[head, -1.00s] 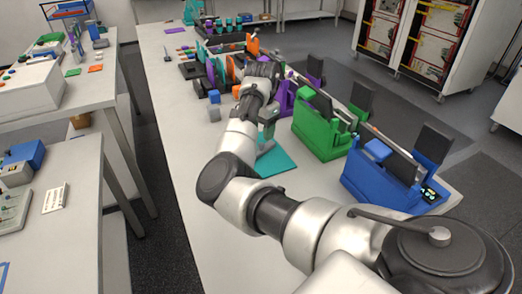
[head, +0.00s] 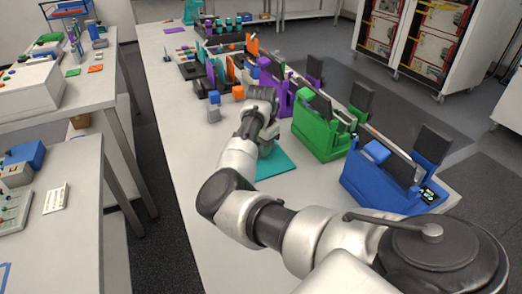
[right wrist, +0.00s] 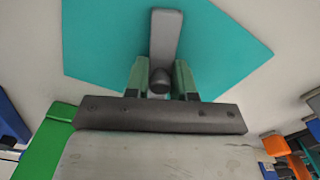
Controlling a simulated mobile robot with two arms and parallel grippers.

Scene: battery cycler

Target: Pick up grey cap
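A grey bar-shaped piece (right wrist: 165,38), which may be the grey cap, lies on the teal mat (right wrist: 100,45) in the right wrist view. In the head view the teal mat (head: 277,165) is partly behind my right arm. My right gripper (right wrist: 161,68) is over the mat, its two green fingers apart on either side of the line of the grey piece. A dark round knob shows between the fingers. I cannot tell whether the fingers touch the grey piece. In the head view my right gripper is mostly hidden by its own wrist. My left gripper is not in view.
A green holder (head: 318,137), a blue holder (head: 375,185) and a purple holder (head: 283,98) stand right of the mat.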

